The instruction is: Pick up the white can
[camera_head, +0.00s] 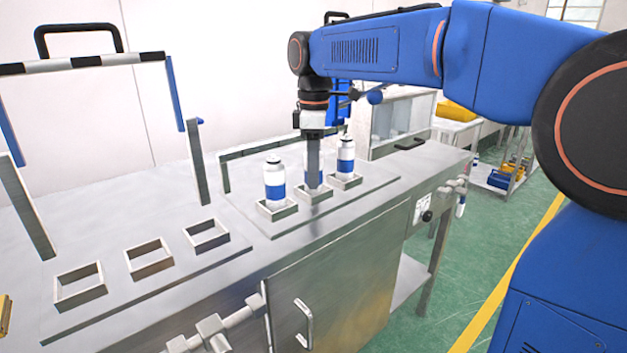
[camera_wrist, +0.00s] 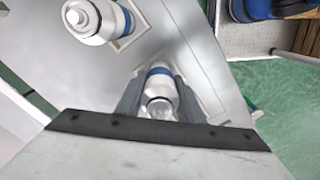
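Three white cans with blue bands stand upright in square holders in the head view: a left can (camera_head: 275,187), a middle can (camera_head: 313,181) and a right can (camera_head: 346,157). My gripper (camera_head: 314,160) points straight down over the middle can, and its near finger hides part of that can. In the wrist view, the can (camera_wrist: 159,85) is between the two fingers of my gripper (camera_wrist: 159,92), one close on each side. I cannot tell whether they touch it. Another white can (camera_wrist: 95,20) stands in its holder at upper left.
Several empty square holders (camera_head: 148,265) stand on the left of the steel bench (camera_head: 150,190). A frame with a striped bar (camera_head: 85,62) rises behind them. A low metal rail is behind the cans. Green floor (camera_head: 480,250) lies right of the bench.

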